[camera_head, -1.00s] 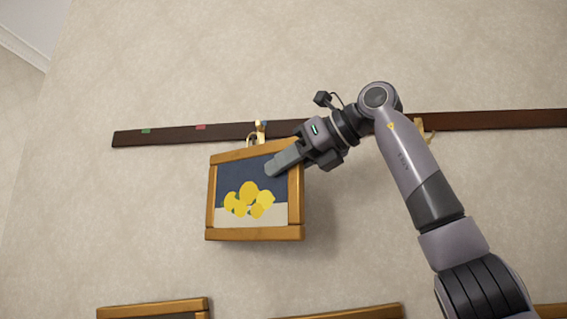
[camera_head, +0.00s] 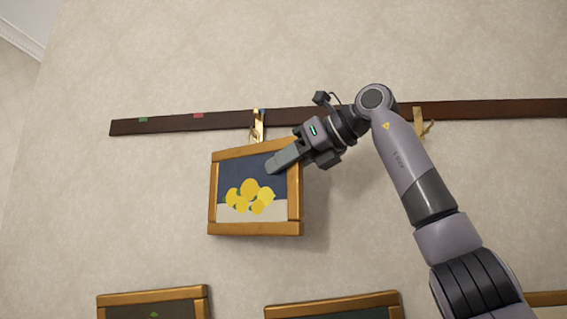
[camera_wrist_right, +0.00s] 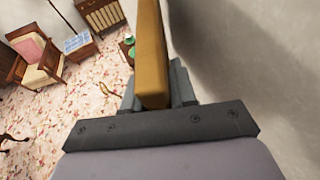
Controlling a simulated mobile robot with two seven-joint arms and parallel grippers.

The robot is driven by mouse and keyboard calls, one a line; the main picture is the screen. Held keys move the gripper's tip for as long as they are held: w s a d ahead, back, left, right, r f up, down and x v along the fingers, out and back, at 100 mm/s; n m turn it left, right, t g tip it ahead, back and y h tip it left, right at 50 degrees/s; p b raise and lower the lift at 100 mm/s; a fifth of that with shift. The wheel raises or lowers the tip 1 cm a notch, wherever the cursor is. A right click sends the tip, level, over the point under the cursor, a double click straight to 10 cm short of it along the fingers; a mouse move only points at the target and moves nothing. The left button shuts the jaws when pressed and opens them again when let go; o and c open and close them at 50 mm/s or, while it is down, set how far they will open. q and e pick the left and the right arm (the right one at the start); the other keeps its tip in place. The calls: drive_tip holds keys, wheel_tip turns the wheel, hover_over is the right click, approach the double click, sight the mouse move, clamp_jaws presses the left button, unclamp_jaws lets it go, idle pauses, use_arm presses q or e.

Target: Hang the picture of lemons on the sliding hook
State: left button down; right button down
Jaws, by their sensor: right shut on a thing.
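The picture of lemons (camera_head: 249,188) has a wooden frame and hangs nearly upright in front of the wall in the head view. My right gripper (camera_head: 274,165) is shut on its upper right frame side. In the right wrist view the frame edge (camera_wrist_right: 153,60) stands between the fingers (camera_wrist_right: 155,98). A gold sliding hook (camera_head: 258,127) on the dark rail (camera_head: 180,122) is just above the picture's top edge. Whether the picture's hanger is on the hook cannot be told. My left gripper is not in view.
A second gold hook (camera_head: 420,121) sits on the rail to the right, behind my arm. Green and red marks show on the rail's left part. Other framed pictures (camera_head: 152,299) (camera_head: 333,306) line the wall below. An armchair (camera_wrist_right: 38,60) stands far below.

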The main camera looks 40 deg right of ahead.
idle(0.3)
drive_tip(key=c, duration=0.8)
unclamp_jaws()
drive_tip(key=v, duration=0.7)
drive_tip(key=shift+s+r, duration=0.1)
